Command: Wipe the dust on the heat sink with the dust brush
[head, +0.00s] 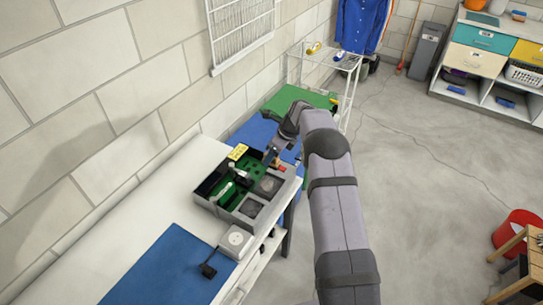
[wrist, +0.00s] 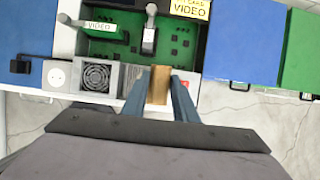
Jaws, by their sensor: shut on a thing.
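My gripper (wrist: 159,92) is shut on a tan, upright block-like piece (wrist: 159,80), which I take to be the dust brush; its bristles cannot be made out. In the head view my gripper (head: 271,156) is over the far right end of the open computer case (head: 228,213). A grey, dark-topped square block (head: 270,184), likely the heat sink, sits at the case's right side. In the wrist view this grey block (wrist: 130,73) is just left of the brush, partly hidden by a finger. I cannot tell dust on it, nor whether the brush touches it.
A fan (wrist: 97,77) and a white box with a round socket (wrist: 58,78) stand left of the block. A red piece (wrist: 184,84) is by the right finger. A blue mat (head: 172,265) covers the near bench.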

